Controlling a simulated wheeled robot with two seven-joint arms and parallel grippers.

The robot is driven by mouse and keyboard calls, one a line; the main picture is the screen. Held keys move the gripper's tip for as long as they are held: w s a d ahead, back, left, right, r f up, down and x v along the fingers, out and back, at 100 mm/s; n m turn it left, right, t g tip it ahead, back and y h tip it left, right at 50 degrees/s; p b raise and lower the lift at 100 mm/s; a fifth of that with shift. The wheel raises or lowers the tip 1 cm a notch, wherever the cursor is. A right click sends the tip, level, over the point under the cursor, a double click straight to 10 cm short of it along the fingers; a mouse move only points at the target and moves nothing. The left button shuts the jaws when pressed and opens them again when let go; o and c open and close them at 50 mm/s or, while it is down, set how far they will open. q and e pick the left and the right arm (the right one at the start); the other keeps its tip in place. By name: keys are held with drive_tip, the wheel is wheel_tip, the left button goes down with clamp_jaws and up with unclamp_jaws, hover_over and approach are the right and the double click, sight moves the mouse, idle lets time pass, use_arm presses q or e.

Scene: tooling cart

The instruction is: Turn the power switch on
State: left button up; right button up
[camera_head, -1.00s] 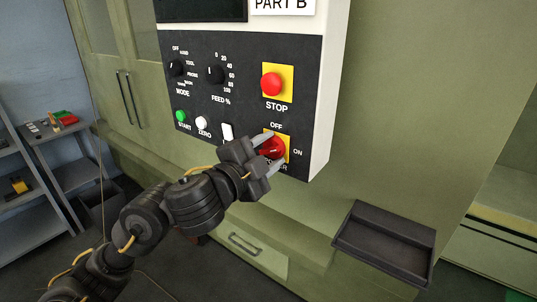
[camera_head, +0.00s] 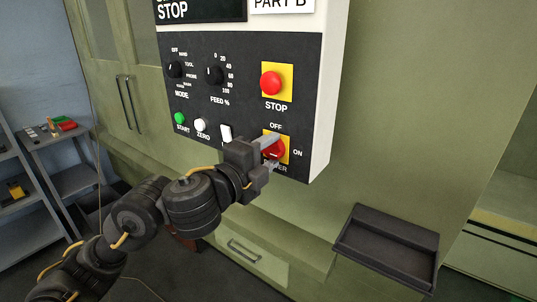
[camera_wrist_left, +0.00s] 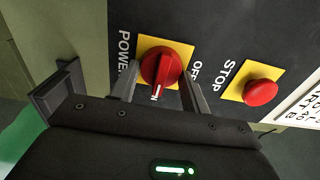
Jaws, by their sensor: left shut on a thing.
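The power switch (camera_head: 273,149) is a red rotary knob on a yellow plate, low on the black control panel, with OFF printed above it and ON at its right. My left gripper (camera_head: 270,152) is shut on the knob, one finger above it and one below. In the left wrist view the knob (camera_wrist_left: 161,68) sits between the two fingers (camera_wrist_left: 160,93). Its white mark points down in that view, toward the side where ON is printed. The POWER label is partly hidden by the gripper in the head view. My right gripper is not in view.
A red STOP button (camera_head: 271,83) sits on a yellow plate above the switch. Mode and feed dials, a green START button (camera_head: 180,118) and white buttons are to the left. A dark empty tray (camera_head: 388,248) juts out at the lower right. Shelves (camera_head: 75,180) stand at the left.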

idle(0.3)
use_arm(q)
drive_tip(key=o, duration=1)
drive_tip(key=shift+c, duration=0.2)
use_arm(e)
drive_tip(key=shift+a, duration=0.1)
